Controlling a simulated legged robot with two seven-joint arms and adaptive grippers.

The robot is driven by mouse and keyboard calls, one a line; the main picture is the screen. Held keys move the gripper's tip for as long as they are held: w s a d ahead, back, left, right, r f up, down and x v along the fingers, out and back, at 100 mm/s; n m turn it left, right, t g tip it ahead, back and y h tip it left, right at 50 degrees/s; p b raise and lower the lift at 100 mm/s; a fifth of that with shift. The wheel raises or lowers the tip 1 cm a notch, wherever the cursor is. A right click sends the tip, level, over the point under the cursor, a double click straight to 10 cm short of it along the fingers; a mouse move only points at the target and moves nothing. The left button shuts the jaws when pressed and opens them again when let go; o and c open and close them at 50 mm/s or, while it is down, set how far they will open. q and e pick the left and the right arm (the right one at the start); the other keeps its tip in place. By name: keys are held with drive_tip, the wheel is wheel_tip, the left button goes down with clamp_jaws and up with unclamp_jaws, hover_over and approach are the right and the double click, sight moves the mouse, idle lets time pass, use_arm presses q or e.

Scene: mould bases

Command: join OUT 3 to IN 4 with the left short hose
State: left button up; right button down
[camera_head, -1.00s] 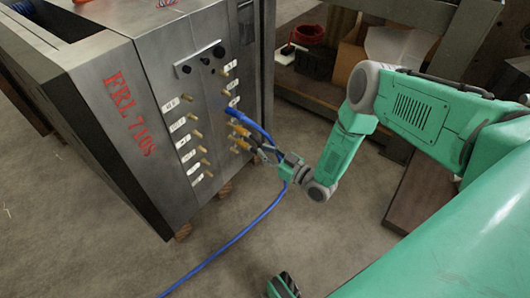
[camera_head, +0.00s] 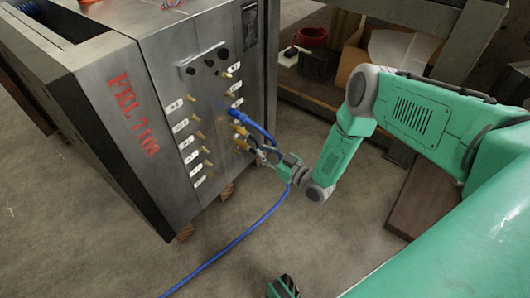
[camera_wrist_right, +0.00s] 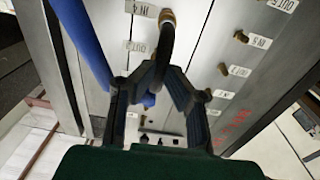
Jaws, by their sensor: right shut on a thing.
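My right gripper (camera_head: 256,149) is at the lower right part of the machine's panel. In the right wrist view, the right gripper (camera_wrist_right: 158,75) is shut around a short black hose (camera_wrist_right: 166,48). The hose bends up to a brass end (camera_wrist_right: 167,17) against the panel, beside the IN 4 label (camera_wrist_right: 141,9). Whether this end is fully seated cannot be told. The hose's other end is not clear. Orange-brown fittings (camera_head: 239,130) show just left of the gripper in the head view.
The steel machine (camera_head: 150,90) carries two columns of brass ports with white labels. A blue hose (camera_head: 252,224) runs from the panel past the gripper to the floor; it also passes close by the fingers in the wrist view (camera_wrist_right: 82,38). A shelf with boxes stands behind.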

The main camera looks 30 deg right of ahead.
drive_tip(key=shift+x, duration=0.95)
idle(0.6)
drive_tip(key=c, duration=1.1)
unclamp_jaws()
drive_tip(key=shift+c, duration=0.2)
drive_tip(key=shift+s, duration=0.1)
drive_tip(key=p+v, duration=0.2)
drive_tip(key=v, duration=0.5)
drive_tip(key=shift+p, duration=0.35)
